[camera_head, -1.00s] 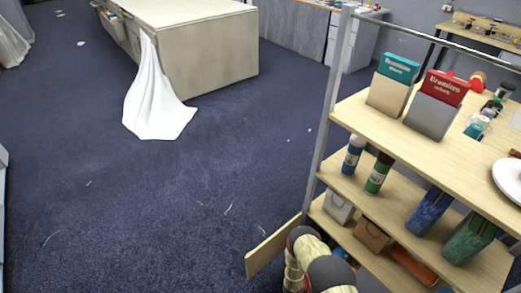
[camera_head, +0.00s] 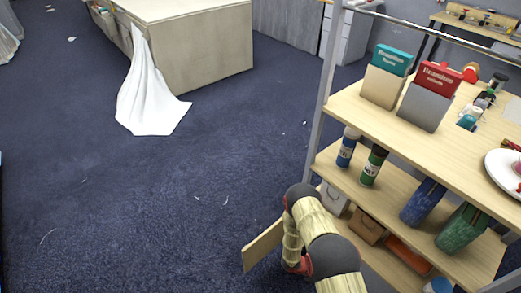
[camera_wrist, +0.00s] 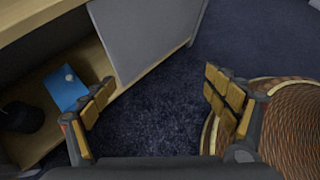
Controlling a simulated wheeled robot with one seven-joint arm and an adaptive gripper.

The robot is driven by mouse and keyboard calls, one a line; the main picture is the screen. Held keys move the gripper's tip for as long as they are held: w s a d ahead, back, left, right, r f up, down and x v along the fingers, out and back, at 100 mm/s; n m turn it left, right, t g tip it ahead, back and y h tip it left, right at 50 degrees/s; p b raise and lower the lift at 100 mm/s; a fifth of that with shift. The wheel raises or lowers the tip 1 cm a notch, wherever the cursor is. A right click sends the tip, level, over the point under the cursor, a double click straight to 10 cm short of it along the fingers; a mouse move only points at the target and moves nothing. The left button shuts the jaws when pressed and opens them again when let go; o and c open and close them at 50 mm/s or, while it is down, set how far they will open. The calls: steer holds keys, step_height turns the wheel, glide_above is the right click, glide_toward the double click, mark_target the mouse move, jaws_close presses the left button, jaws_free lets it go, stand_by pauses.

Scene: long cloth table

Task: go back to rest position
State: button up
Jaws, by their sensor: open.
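My gripper (camera_wrist: 160,88) shows in the wrist view with its two yellow-padded fingers spread wide apart. It is open and nothing is between the fingers; dark blue carpet shows there. In the head view my arm is at the bottom, in front of the left end of a wooden shelf unit (camera_head: 432,150). The gripper itself cannot be made out in that view.
In the wrist view, a shelf with a blue item (camera_wrist: 66,88) and a grey panel (camera_wrist: 140,35) lie left, a woven basket (camera_wrist: 292,125) right. In the head view, a cloth-draped counter (camera_head: 200,45) stands behind open carpet (camera_head: 130,200). Boxes and bottles fill the shelf unit.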

steer(key=a+r+m+g+y, duration=0.1)
steer(key=a+r+m+y, duration=0.2)
steer(key=r, duration=0.9)
steer(key=a+r+m+g, duration=0.15)
steer(key=r+m, duration=0.25)
steer(key=r, duration=0.8)
steer(key=a+r+m+g+y, duration=0.1)
steer(key=a+r+m+y, duration=0.2)
steer(key=r, duration=0.9)
steer(key=s+a+r+m+t+y, duration=0.1)
steer(key=s+a+r+m+t, duration=0.1)
steer(key=r, duration=1)
steer(key=s+a+r+m+t+y+p, duration=0.1)
steer(key=s+a+r+m+t, duration=0.2)
steer(key=r, duration=1)
steer(key=s+a+r+m+t+y, duration=0.2)
steer(key=s+r+t, duration=0.3)
steer(key=r, duration=0.7)
steer(key=shift+s+a+r+m+t+p, duration=0.3)
steer(key=shift+s+a+t+p, duration=0.1)
steer(key=shift+s+a, duration=0.25)
steer(key=shift+c, duration=0.3)
steer(key=shift+c, duration=0.5)
